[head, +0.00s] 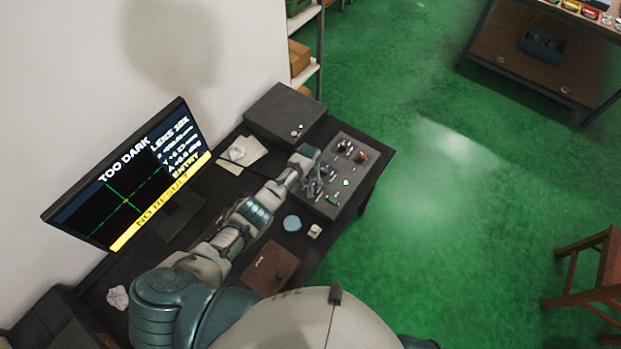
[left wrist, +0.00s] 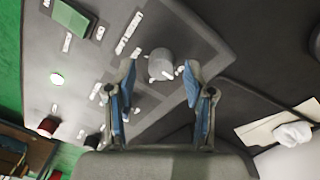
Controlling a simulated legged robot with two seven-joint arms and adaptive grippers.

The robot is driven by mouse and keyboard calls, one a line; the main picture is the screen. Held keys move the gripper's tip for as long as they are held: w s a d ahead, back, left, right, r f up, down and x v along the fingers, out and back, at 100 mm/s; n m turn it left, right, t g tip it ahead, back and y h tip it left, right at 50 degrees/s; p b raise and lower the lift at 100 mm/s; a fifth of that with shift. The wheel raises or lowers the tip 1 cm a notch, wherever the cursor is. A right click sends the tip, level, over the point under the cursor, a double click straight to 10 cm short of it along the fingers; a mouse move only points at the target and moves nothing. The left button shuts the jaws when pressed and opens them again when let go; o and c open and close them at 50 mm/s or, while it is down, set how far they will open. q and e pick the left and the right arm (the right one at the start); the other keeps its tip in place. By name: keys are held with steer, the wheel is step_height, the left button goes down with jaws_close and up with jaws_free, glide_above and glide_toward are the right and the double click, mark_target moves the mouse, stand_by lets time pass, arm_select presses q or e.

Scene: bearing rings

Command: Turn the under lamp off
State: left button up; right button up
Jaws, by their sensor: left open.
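In the left wrist view, a round grey knob (left wrist: 161,64) sits on the panel (left wrist: 95,88), between and just beyond my fingertips. My right gripper is out of view.
A monitor (head: 135,180) reads "TOO DARK" and "NO RESULT". A dark grey box (head: 285,110) stands behind the panel. Papers (head: 250,152), a blue disc (head: 292,223), a small white object (head: 314,231) and a brown pad (head: 262,272) lie on the desk.

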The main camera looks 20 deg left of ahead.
arm_select(q)
step_height(320, 180, up, 11)
steer(key=shift+a, duration=0.2)
steer(key=shift+w, duration=0.1)
stand_by(1.3)
